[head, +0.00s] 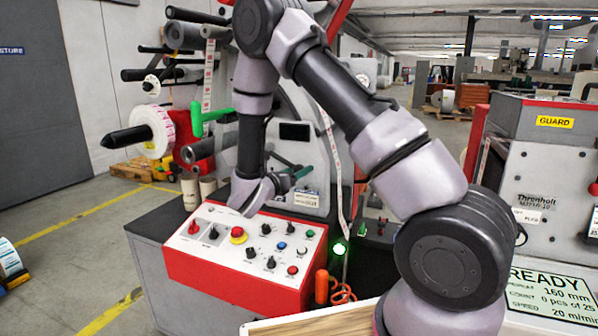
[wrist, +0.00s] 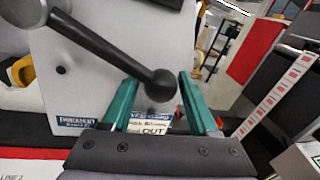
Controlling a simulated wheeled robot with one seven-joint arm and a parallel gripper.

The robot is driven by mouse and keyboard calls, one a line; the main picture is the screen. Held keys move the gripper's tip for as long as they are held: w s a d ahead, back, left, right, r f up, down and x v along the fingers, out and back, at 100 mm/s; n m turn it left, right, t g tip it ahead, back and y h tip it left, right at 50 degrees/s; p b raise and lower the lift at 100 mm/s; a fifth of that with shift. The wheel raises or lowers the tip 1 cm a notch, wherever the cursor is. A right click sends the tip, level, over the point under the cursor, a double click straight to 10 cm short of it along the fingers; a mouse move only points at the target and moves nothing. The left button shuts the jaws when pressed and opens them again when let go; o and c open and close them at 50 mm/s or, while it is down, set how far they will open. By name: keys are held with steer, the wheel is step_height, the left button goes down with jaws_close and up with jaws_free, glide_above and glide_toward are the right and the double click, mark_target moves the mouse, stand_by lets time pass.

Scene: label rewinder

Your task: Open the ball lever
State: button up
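The ball lever (wrist: 110,52) shows in the wrist view as a dark arm with a round black ball (wrist: 160,84) at its lower right end. It slants down to the right from a round hub at the upper left, in front of a pale grey plate. My gripper (wrist: 158,76) is open, with its two teal fingers apart. The ball appears between the fingertips, nearer the left finger; I cannot tell whether they touch. In the head view my gripper (head: 296,172) is beside the machine's grey plate, and my arm partly hides that area.
A red and white control panel (head: 255,245) with knobs and buttons lies below my gripper. A green handle (head: 207,120) and a label roll (head: 152,130) are to the left. A printed label strip (wrist: 275,95) runs at the right of the wrist view. A guarded machine (head: 545,160) stands right.

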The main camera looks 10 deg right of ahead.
jaws_close()
